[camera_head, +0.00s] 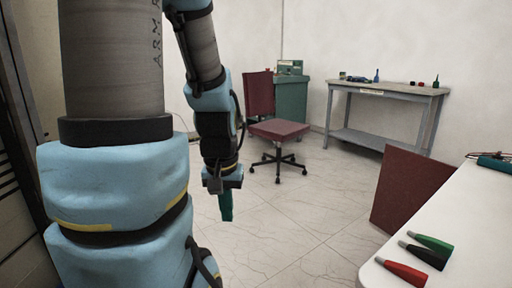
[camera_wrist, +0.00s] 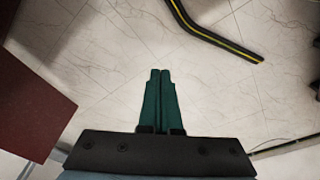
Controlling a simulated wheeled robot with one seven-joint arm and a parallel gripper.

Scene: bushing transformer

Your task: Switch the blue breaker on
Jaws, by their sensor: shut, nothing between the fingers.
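My gripper (camera_head: 226,206) hangs at the end of my blue and grey arm in the head view, pointing down over open floor. In the wrist view my gripper (camera_wrist: 160,72) shows two green fingers side by side, closed together with nothing between them. No blue breaker can be made out in either view. A dark cabinet-like structure (camera_head: 18,130) stands at the left edge of the head view, mostly cut off and partly hidden by my arm.
A red office chair (camera_head: 280,130) stands behind my gripper. A grey workbench (camera_head: 385,90) and a green cabinet (camera_head: 291,103) stand at the back. A white table (camera_head: 470,215) at the right holds red, black and green tools. The tiled floor (camera_head: 290,225) between is clear.

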